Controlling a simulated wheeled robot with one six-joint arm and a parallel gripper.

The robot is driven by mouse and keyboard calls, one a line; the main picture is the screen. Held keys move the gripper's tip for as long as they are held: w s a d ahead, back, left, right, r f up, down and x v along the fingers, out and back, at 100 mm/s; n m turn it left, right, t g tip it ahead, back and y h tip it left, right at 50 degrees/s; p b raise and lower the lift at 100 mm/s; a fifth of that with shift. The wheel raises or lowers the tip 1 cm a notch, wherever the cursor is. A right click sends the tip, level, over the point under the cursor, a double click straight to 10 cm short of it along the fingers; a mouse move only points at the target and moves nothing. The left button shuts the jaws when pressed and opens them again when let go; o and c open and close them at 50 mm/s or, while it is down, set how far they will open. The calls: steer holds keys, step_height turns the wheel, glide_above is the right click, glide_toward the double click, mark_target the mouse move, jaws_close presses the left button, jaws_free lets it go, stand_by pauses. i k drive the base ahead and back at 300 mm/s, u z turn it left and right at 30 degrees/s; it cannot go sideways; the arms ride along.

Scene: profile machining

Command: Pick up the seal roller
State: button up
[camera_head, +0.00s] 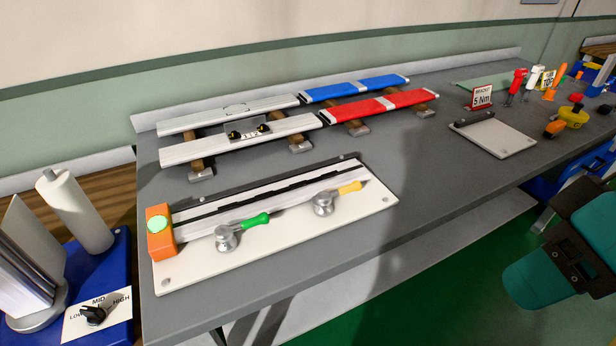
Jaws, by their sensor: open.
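I cannot pick out the seal roller for certain. Small hand tools stand at the right end of the grey bench (330,230): a red-handled one (517,82), a white one (534,77) and an orange one (555,82). A yellow tool (572,116) and an orange-and-black one (555,128) lie nearer the front edge; their details are too small to read. My teal arm (545,275) enters at the lower right, in front of the bench. My gripper is not visible.
A white fixture plate (290,238) with green- and yellow-handled clamps lies front left. Silver, blue (355,86) and red (380,106) profiles rest on blocks behind. A white tray (495,138) and a "5 Nm" sign (482,97) stand right of centre. The bench's middle is clear.

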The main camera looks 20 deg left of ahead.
mark_target(553, 129)
steer(key=z, duration=0.6)
steer(key=i, duration=0.7)
steer(key=z, duration=0.5)
steer(key=i, duration=0.65)
steer(key=u, duration=0.75)
steer(key=i, duration=0.6)
steer(key=u, duration=0.7)
